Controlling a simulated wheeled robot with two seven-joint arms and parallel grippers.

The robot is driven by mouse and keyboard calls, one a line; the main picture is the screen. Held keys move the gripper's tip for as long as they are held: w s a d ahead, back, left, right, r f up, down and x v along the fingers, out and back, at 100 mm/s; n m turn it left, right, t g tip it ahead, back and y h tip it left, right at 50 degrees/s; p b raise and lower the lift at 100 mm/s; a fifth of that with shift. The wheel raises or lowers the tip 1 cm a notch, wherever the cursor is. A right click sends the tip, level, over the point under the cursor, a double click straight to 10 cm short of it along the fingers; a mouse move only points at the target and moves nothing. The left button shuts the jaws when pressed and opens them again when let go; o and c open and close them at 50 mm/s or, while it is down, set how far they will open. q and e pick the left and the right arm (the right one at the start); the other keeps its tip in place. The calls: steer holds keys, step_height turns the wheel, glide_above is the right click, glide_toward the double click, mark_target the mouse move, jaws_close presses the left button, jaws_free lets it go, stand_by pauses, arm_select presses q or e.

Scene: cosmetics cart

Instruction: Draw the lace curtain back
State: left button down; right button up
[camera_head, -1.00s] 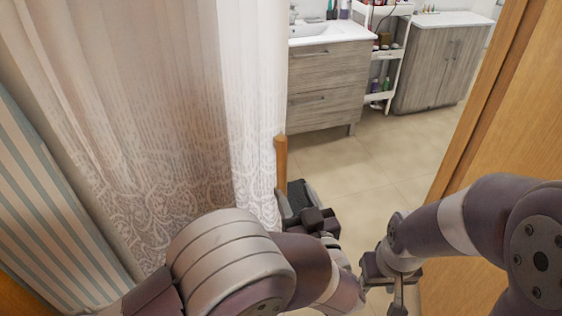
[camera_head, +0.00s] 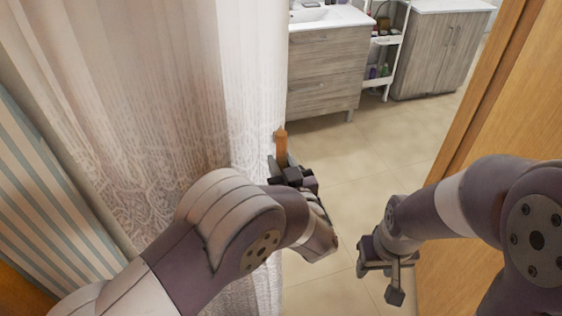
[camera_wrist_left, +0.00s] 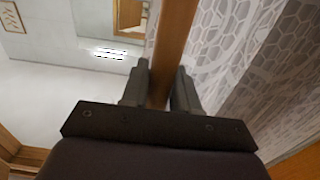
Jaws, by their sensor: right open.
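The pale lace curtain (camera_head: 165,110) hangs in folds across the left of the head view. A patterned cloth that seems to be its lace shows at the right of the left wrist view (camera_wrist_left: 255,50). An upright wooden rod (camera_head: 281,147) stands at the curtain's right edge. My left gripper (camera_head: 284,168) is at this rod. In the left wrist view, its fingers (camera_wrist_left: 160,85) stand close on both sides of the rod (camera_wrist_left: 172,40) and appear closed on it. The rod's lower part is hidden. My right gripper (camera_head: 388,270) is open and empty, low over the floor.
A grey wooden washbasin cabinet (camera_head: 325,75), a white shelf cart (camera_head: 392,60) with several bottles and another grey cabinet (camera_head: 440,50) stand beyond. A wooden door frame (camera_head: 500,90) is on the right. The tiled floor (camera_head: 365,155) between is clear.

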arm_select(q)
steer(key=s+a, duration=0.2)
steer(key=a, duration=0.6)
steer(key=shift+s+a+p, duration=0.35)
steer(key=shift+s, duration=0.05)
steer(key=c, duration=0.9)
jaws_free()
steer(key=shift+c, duration=0.2)
steer(key=shift+s+r, duration=0.1)
steer(key=shift+s, duration=0.05)
steer(key=shift+d, duration=0.1)
steer(key=b+v, duration=0.3)
steer(key=v, duration=0.9)
steer(key=shift+s, duration=0.35)
